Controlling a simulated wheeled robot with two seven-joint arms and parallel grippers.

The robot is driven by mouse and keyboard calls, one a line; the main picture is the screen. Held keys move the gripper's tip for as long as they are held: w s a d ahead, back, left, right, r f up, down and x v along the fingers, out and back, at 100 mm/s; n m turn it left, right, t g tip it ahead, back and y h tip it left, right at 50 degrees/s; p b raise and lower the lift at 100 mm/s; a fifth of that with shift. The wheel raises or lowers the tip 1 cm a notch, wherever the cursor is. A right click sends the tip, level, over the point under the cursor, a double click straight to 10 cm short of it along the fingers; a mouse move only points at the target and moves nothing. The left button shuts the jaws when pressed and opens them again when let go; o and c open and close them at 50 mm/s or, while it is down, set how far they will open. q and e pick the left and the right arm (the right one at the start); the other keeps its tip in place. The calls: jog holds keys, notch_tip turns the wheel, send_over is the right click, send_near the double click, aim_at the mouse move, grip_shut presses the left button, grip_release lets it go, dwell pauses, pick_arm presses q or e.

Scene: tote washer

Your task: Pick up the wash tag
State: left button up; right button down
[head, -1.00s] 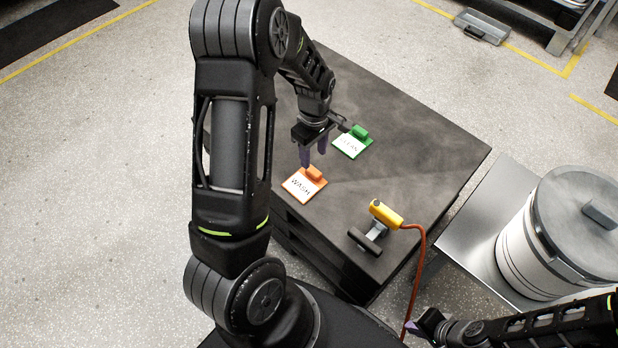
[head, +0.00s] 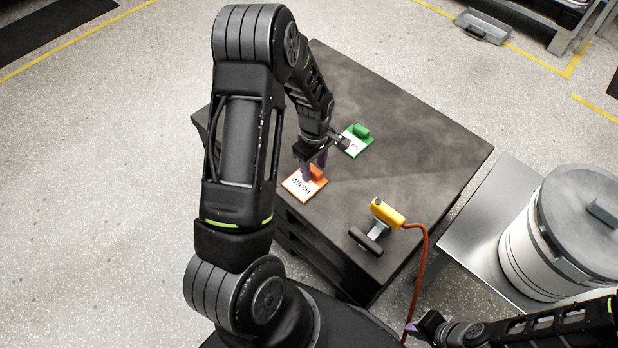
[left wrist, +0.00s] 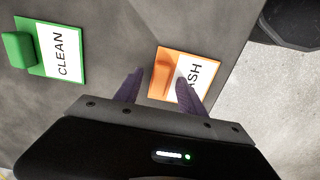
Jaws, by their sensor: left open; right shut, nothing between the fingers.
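The wash tag (head: 303,185) is an orange plate with a white "WASH" label and a raised orange grip. It lies flat near the left front edge of the dark table. My left gripper (head: 314,168) is open just above and behind the tag's grip. In the left wrist view, the wash tag (left wrist: 174,84) shows beyond my open left fingers (left wrist: 158,85), and the right finger covers part of its label. Whether the fingers touch it, I cannot tell. My right gripper (head: 418,325) is shut and empty at the bottom right, away from the table top.
A green clean tag (head: 359,143) lies behind the wash tag; it also shows in the left wrist view (left wrist: 45,50). A yellow-handled tool (head: 386,214) with a red hose lies at the table's front right. A lidded white drum (head: 560,240) stands further right.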

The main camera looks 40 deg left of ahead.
pick_arm(q)
jog(key=shift+c, duration=0.4)
grip_shut()
dwell(0.4)
